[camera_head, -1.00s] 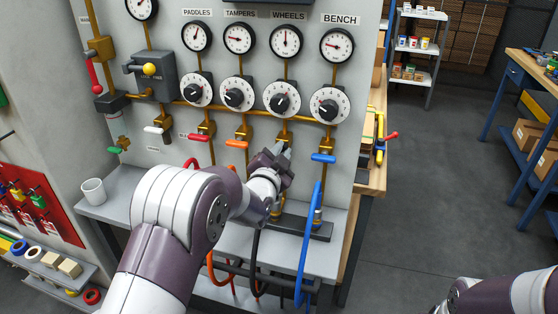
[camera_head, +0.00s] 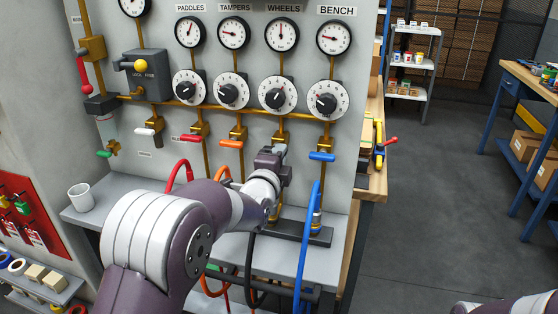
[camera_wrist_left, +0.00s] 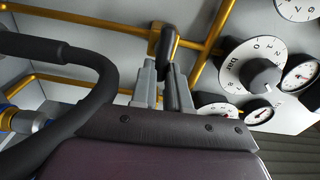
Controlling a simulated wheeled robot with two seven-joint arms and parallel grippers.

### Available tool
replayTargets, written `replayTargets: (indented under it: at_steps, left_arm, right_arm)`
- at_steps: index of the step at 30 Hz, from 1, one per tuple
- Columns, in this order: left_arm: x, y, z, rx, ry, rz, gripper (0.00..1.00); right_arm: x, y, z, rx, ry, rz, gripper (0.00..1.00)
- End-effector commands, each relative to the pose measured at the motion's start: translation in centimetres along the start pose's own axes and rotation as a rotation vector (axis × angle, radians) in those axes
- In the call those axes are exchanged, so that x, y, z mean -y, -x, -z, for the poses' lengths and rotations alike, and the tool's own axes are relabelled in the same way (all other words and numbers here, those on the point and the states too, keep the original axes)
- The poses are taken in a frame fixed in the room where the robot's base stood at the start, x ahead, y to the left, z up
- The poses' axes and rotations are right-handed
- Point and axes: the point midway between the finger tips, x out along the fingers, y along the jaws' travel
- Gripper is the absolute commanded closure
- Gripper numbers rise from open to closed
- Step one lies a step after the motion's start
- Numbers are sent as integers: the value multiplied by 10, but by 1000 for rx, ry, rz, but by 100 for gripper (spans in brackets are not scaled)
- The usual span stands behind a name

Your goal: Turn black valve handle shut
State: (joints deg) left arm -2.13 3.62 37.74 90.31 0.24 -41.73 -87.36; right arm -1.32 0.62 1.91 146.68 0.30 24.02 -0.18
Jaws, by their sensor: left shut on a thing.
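The black valve handle (camera_wrist_left: 170,48) shows in the left wrist view on a brass valve, with its end between my left gripper's fingers. My left gripper (camera_wrist_left: 164,82) is shut on it. In the head view my left gripper (camera_head: 279,156) is at the valve below the WHEELS dial (camera_head: 278,95) and hides the handle. I cannot tell the handle's exact angle there. My right gripper is out of view; only part of the right arm shows at the bottom right.
An orange handle (camera_head: 230,144) is to the left and a blue handle (camera_head: 322,157) to the right. A blue hose (camera_head: 305,245) and a black hose (camera_wrist_left: 98,85) run close to my arm. A white cup (camera_head: 80,197) stands on the grey ledge at the left.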

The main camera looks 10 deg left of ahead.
Motion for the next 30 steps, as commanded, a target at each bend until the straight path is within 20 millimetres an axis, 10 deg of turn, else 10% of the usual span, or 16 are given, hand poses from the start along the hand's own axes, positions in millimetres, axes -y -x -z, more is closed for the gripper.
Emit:
replayTargets:
  at_steps: [21, 22, 24, 30]
  left_arm:
    - [-3, 0, 0, 0, -66, -5, 100]
    - [-3, 0, 0, 0, -66, -5, 75]
    - [-3, 0, 0, 0, -66, -4, 59]
    - [-2, 0, 0, 0, -65, -2, 59]
  right_arm:
    - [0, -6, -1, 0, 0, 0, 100]
    - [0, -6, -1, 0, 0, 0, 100]
    - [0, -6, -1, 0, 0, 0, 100]
    - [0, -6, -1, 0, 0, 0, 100]
